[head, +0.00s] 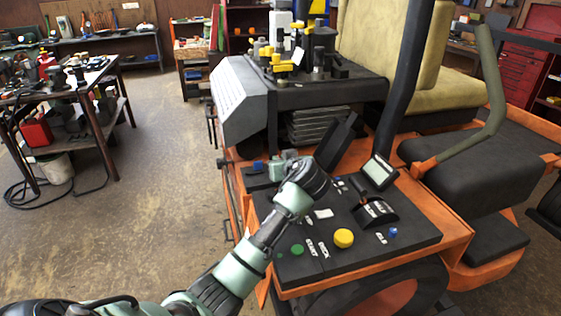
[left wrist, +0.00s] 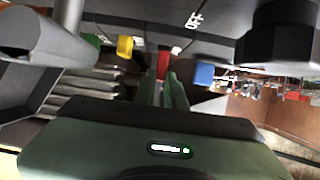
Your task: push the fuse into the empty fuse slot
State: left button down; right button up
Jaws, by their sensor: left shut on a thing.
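My left gripper (head: 279,168) reaches over the left edge of the machine's black control panel, beside a dark block with a blue fuse (head: 258,166). In the left wrist view its two green fingers (left wrist: 161,82) are shut on a small red fuse (left wrist: 163,64) at their tips. The blue fuse (left wrist: 204,74) stands to the right of the fingers, and a yellow fuse (left wrist: 125,46) and a green fuse (left wrist: 92,41) are to the left. I cannot make out the empty slot or whether the red fuse touches it. My right gripper is not in view.
The control panel (head: 420,244) carries a yellow knob (head: 343,238), a green button (head: 297,249), a lever block (head: 374,211) and a small screen (head: 379,172). A grey housing (head: 240,100) rises behind the gripper. The floor (head: 130,215) at left is open.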

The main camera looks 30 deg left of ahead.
pick_arm(q)
jog(key=shift+f+b, duration=0.7)
jog(key=shift+f, duration=0.2)
jog(key=c, duration=1.4)
grip_release()
jog(key=shift+s+d+f, duration=0.1)
jog(key=shift+d, duration=0.05)
jog(key=shift+s+d, duration=0.2)
jog(key=shift+d, duration=0.1)
jog(key=b+v, duration=0.1)
jog(key=v, duration=0.2)
jog(key=b+v, duration=0.1)
jog(key=v, duration=0.2)
jog(key=shift+r, duration=0.45)
jog(key=shift+s+d+r, duration=0.15)
jog(key=shift+s+r, duration=0.05)
jog(key=shift+s, duration=0.05)
